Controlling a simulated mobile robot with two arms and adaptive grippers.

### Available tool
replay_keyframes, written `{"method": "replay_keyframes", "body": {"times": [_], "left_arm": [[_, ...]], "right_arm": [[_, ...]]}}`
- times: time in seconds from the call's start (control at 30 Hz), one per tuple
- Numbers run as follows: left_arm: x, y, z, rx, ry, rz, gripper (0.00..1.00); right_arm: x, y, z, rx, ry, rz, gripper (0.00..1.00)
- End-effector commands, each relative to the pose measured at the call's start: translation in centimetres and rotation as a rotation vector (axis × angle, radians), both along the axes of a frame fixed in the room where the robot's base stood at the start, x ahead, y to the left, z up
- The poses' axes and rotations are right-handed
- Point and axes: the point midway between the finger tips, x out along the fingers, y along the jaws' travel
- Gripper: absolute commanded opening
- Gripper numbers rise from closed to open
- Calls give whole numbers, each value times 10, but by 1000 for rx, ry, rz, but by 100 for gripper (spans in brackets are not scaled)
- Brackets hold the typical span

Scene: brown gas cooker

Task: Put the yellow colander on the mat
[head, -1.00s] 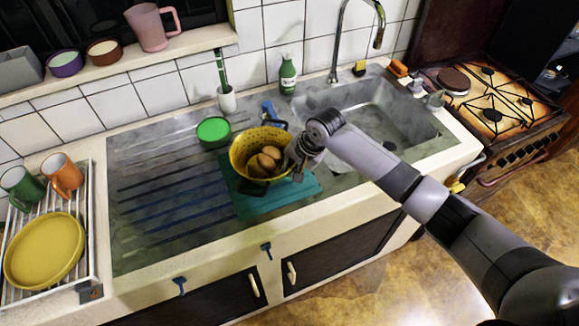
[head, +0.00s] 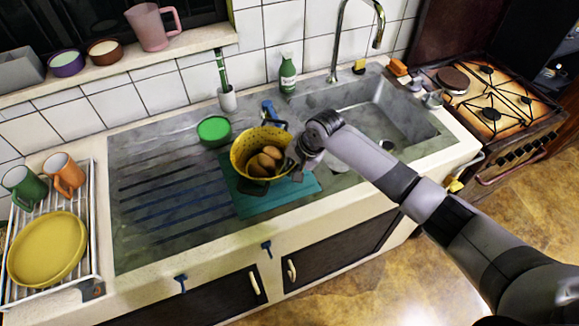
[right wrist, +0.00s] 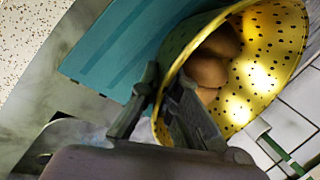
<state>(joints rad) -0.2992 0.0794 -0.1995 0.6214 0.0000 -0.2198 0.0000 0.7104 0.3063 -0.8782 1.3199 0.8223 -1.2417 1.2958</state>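The yellow colander (head: 240,155) has dark holes and several brown, rounded items (head: 265,160) inside. It is over the teal mat (head: 247,207) beside the sink basin; I cannot tell whether it touches the mat. My right gripper (head: 292,158) is at the colander's right side. In the right wrist view my right gripper (right wrist: 165,108) has its fingers on either side of the rim of the colander (right wrist: 275,45), gripping it. The mat (right wrist: 135,45) shows beside it there. The contact at the colander's base is hidden. My left gripper is out of view.
The sink basin (head: 400,120) is to the right. A dish rack (head: 92,225) with mugs and a yellow plate stands at left.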

Motion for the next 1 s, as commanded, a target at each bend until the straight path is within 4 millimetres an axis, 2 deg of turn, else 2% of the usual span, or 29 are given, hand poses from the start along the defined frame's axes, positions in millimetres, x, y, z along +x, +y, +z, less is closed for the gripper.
{"method": "replay_keyframes", "body": {"times": [0.37, 1.0], "left_arm": [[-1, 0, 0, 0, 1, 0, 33], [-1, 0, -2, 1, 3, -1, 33]], "right_arm": [[1, 1, 2, 3, -4, 0, 0], [1, 1, -8, 3, -4, 0, 0]]}}
